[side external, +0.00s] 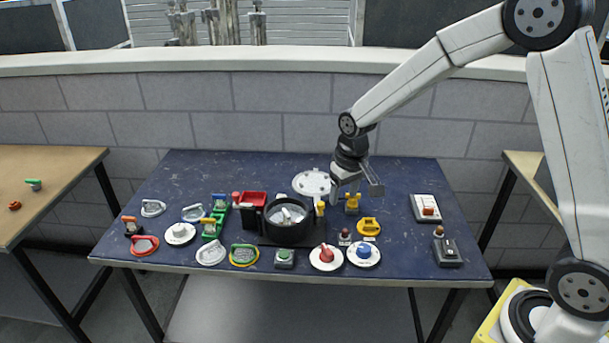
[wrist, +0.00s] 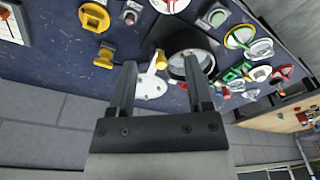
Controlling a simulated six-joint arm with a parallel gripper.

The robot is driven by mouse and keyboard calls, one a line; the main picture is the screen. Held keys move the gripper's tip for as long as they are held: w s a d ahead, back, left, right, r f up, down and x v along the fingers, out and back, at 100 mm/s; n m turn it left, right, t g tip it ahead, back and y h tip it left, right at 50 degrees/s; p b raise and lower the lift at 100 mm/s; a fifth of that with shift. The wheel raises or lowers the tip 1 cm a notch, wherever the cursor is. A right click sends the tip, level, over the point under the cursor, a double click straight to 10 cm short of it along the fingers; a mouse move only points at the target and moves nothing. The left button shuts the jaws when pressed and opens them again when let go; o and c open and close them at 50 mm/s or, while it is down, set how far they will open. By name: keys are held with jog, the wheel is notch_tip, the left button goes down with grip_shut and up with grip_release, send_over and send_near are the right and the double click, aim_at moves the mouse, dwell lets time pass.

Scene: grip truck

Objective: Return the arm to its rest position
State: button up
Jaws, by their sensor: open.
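My gripper (side external: 356,190) hangs above the back right part of the dark blue table (side external: 225,170), with open jaws and nothing between them. In the side view it is right of a black pot (side external: 287,232) and a white round lid (side external: 311,182). A small yellow item (side external: 352,204) shows just below the fingers; I cannot tell the exact gap. In the wrist view the two fingers (wrist: 161,62) are spread, with the lid (wrist: 150,88) and a yellow handle-like part beyond them. The pot (wrist: 188,62) is partly hidden by the right finger.
Several handles, knobs and valves stand along the table's front and left. A white switch box (side external: 426,208) and a dark switch box (side external: 447,253) stand at the right. A grey block wall (side external: 280,100) rises behind. The air above the table is mostly free.

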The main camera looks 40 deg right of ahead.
jog(key=s+a+n+t, duration=0.1)
jog(key=s, duration=1.4)
jog(key=shift+s+a+n, duration=0.3)
jog(key=shift+r, duration=0.1)
dwell(0.8)
